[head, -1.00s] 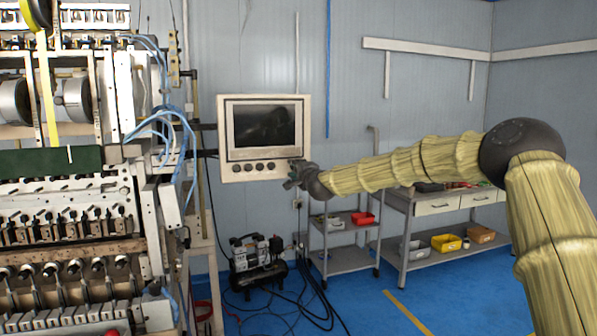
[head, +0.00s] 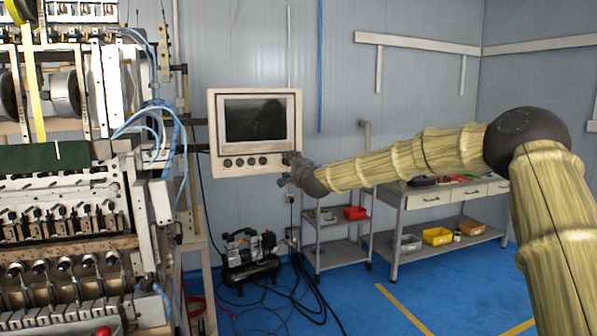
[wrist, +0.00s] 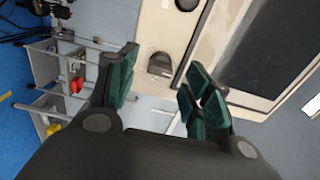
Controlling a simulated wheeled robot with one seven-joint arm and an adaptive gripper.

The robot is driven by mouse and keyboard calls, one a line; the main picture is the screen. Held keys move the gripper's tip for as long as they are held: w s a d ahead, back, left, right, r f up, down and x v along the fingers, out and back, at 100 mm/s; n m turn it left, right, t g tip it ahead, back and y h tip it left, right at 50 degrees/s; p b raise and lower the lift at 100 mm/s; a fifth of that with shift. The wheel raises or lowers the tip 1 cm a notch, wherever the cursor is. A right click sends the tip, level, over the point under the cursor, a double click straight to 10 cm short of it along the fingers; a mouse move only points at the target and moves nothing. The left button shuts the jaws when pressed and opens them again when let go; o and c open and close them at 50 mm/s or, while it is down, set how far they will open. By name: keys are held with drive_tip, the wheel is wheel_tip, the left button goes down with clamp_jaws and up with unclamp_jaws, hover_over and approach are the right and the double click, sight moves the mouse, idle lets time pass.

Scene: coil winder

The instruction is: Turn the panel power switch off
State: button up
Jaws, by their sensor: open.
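The control panel (head: 293,120) is a beige box with a dark screen (head: 253,119) and a row of dark round knobs below it. My gripper (head: 287,171) is at the panel's lower right corner and covers part of it in the head view. In the wrist view, a dark rounded switch (wrist: 160,65) on the panel's beige face shows in the gap between the two green-padded fingers of my open gripper (wrist: 160,73). I cannot tell whether the fingers touch it, or which position it is in. A black knob (wrist: 187,3) is cut off at the top.
The coil winder (head: 75,230) fills the left side. A compressor (head: 249,258) and loose cables are on the floor below the panel. A shelf cart (head: 340,248) and a workbench (head: 430,200) with bins stand behind my arm. Blue floor at the right is open.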

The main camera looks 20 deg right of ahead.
drive_tip(key=s, duration=0.9)
drive_tip(key=shift+s+d, duration=0.15)
drive_tip(key=shift+s, duration=0.25)
